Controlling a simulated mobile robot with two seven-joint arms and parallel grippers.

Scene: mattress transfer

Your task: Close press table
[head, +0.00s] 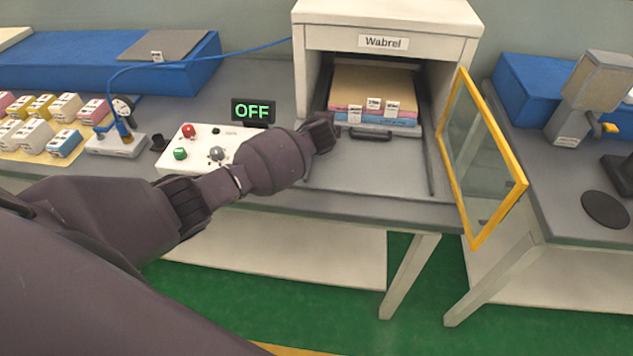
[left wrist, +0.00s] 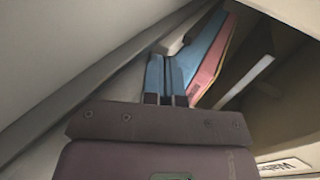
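The press (head: 386,17), a white cabinet labelled Wabrel, stands on the grey press table. The sliding table plate (head: 375,172) shows in front of its opening. A layered stack of tan, pink and blue slabs (head: 372,92) lies inside the opening, with a dark handle (head: 371,134) at its front. The stack also shows in the left wrist view (left wrist: 210,58). My left gripper (head: 325,131) is at the front left of the opening, left of the handle and apart from it. Its fingers (left wrist: 165,78) look close together with nothing visible between them. My right gripper is not shown.
The yellow-framed glass door (head: 482,160) stands open at the right of the press. A white control box (head: 200,143) with buttons and an OFF display (head: 253,111) is to the left. Small boxes (head: 45,120) lie farther left. Another bench (head: 590,190) is at the right.

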